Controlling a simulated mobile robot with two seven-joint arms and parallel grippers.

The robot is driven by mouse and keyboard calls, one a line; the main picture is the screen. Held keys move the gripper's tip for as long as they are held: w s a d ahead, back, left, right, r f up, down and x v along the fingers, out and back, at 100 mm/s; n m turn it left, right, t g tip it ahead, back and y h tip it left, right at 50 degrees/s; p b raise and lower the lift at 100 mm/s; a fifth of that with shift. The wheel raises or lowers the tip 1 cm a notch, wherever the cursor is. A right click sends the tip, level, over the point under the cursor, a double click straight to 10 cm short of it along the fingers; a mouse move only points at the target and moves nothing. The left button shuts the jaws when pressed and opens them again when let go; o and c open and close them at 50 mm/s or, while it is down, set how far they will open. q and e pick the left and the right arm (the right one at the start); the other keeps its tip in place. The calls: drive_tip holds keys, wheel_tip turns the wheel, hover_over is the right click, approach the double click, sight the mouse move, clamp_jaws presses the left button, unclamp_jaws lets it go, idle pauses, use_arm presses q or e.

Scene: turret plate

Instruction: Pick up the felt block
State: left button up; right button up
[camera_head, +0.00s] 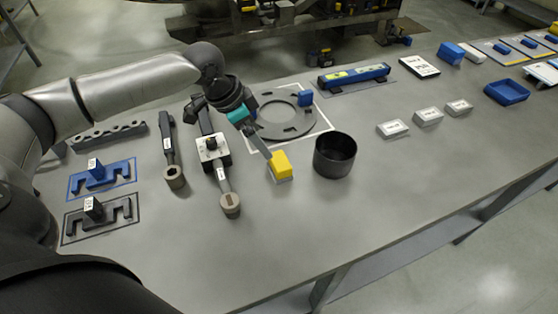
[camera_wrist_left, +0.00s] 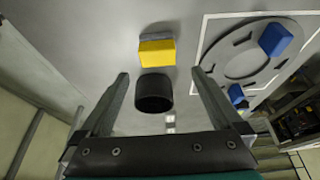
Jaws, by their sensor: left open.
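The felt block appears to be the yellow block with a grey layer (camera_head: 281,164) on the grey table, just left of a black cup in the head view. My left gripper (camera_head: 266,152) reaches down towards it from the upper left, and its fingers overlap the block's edge in that view. In the left wrist view, the yellow block (camera_wrist_left: 157,53) lies beyond the open fingertips (camera_wrist_left: 160,75), with nothing between the fingers touching them. Whether a finger touches the block cannot be told from the head view. My right gripper is not in view.
The black cup (camera_head: 334,155) stands close right of the block. A grey ring plate (camera_head: 284,117) lies behind. Long-handled tools (camera_head: 172,160) lie to the left. Small white-topped blocks (camera_head: 392,128) and a blue tray (camera_head: 507,92) are at right. The front middle of the table is clear.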

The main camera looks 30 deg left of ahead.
sight(278, 161)
use_arm(q)
drive_tip(key=x, duration=0.6)
drive_tip(key=shift+d+f+b, duration=0.25)
drive_tip(key=shift+b, duration=0.1)
drive_tip(key=shift+w+d+f, duration=0.1)
drive_tip(key=shift+w+f, duration=0.05)
drive_tip(key=shift+f, duration=0.3)
drive_tip(key=x, duration=0.4)
drive_tip(key=shift+w+d+b, duration=0.15)
drive_tip(key=shift+d+b, duration=0.05)
drive_tip(key=shift+b, duration=0.1)
drive_tip(key=shift+w+d+f, duration=0.1)
drive_tip(key=shift+f, duration=0.3)
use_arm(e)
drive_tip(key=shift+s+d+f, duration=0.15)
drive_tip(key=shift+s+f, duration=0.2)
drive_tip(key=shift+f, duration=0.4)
use_arm(q)
drive_tip(key=c, duration=1.1)
drive_tip(key=shift+c, duration=0.2)
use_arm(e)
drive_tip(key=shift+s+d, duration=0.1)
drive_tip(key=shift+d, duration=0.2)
